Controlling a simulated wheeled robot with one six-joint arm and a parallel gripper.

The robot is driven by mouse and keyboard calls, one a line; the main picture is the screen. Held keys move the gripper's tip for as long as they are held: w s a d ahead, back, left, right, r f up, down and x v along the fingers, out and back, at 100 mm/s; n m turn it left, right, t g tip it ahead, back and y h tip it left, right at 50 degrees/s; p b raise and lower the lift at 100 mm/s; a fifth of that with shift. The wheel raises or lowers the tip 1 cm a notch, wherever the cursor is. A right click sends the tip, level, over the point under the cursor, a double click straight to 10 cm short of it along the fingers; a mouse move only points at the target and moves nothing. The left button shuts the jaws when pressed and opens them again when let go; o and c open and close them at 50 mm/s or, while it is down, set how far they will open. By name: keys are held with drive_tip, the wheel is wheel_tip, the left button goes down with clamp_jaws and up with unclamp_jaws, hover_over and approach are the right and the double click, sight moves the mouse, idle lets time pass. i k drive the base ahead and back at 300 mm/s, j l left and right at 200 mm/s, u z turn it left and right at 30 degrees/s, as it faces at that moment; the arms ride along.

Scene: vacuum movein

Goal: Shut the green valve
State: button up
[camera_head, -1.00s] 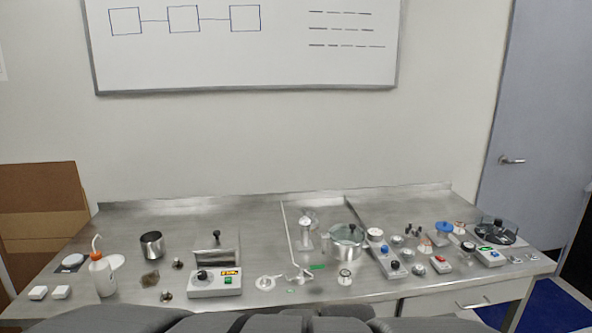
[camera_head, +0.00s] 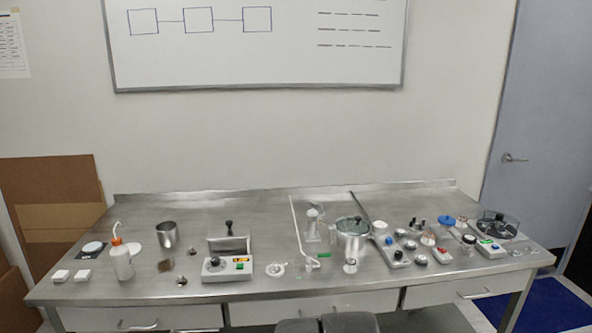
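A small green piece (camera_head: 324,256) lies near the foot of a clear-sided glass and metal vessel (camera_head: 352,232), right of centre on the steel bench. It could be the green valve's handle, but it is too small to tell whether it is open or shut. A thin white rod or pipe (camera_head: 297,228) stands just left of it. My gripper is not in view. Two dark grey rounded shapes at the bottom edge are parts of my own body.
The steel bench (camera_head: 200,205) has drawers (camera_head: 310,307) below its front edge. A control box (camera_head: 228,268), metal cup (camera_head: 167,234) and squeeze bottle (camera_head: 122,262) stand to the left. Several small instruments crowd the right, beside a round glass-walled device (camera_head: 497,226).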

sight(308, 258)
drive_tip(key=l+u, duration=0.1)
drive_tip(key=l, duration=0.15)
drive_tip(key=i+l+u, duration=0.2)
drive_tip(key=l+u, duration=0.15)
drive_tip(key=i+l+u, duration=0.1)
drive_tip(key=l+u, duration=0.2)
